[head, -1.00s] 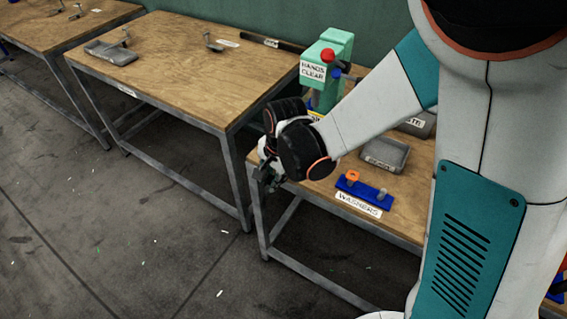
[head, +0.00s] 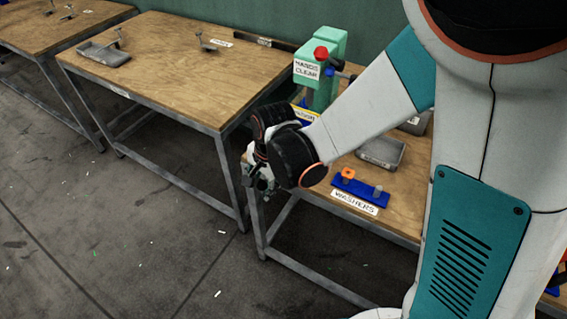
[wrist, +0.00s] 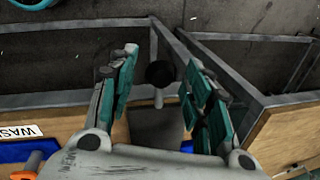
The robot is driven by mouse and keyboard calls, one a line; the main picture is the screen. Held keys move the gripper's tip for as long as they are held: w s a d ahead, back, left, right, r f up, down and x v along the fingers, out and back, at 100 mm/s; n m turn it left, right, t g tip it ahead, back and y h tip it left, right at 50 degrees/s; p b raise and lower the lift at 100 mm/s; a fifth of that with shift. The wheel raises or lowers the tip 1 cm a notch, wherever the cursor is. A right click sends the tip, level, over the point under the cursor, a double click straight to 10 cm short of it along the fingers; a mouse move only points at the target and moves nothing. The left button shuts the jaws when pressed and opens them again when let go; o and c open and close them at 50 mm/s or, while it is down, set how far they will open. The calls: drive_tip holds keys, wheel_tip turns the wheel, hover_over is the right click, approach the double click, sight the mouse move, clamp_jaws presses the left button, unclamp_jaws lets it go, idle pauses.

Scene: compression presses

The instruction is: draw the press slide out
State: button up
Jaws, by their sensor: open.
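The green press (head: 326,72) stands at the back of the right bench, with a red button on top and a "HANDS CLEAR" sign. My gripper (head: 258,186) is at the front left corner of that bench. In the wrist view my gripper (wrist: 160,80) is open, with its teal-padded fingers spread. A round black knob (wrist: 160,73) on a short grey stem shows between the fingers, apart from both. The stem joins a flat grey plate (wrist: 157,125), which looks like the press slide.
A blue holder (head: 361,190) labelled "WASHERS" sits at the bench's front edge, with a grey tray (head: 381,152) behind it. The neighbouring bench (head: 160,60) stands close on the left, its metal frame near my gripper. The floor in front (head: 120,230) is clear.

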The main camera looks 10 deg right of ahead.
drive_tip(key=w+d, duration=0.2)
drive_tip(key=w, duration=0.1)
drive_tip(key=w+d, duration=0.2)
drive_tip(key=w+d+p, duration=0.1)
drive_tip(key=w+d, duration=0.1)
drive_tip(key=w, duration=0.1)
drive_tip(key=shift+w+d+r, duration=0.2)
drive_tip(key=shift+w+r, duration=0.15)
wheel_tip(320, 180, up, 14)
drive_tip(key=s+d+f+p, duration=0.1)
drive_tip(key=s+d+p, duration=0.1)
drive_tip(key=p, duration=0.3)
drive_tip(key=s+d+r+n+t+h+b, duration=0.1)
drive_tip(key=s+d+r+n+t, duration=0.3)
drive_tip(key=s+d+r, duration=0.5)
drive_tip(key=shift+s+d+r+n+b, duration=0.25)
drive_tip(key=shift+s+r+n, duration=0.35)
drive_tip(key=shift+s+n, duration=1)
drive_tip(key=shift+s+a+m, duration=0.1)
drive_tip(key=shift+s+m, duration=0.15)
drive_tip(key=shift+m, duration=0.05)
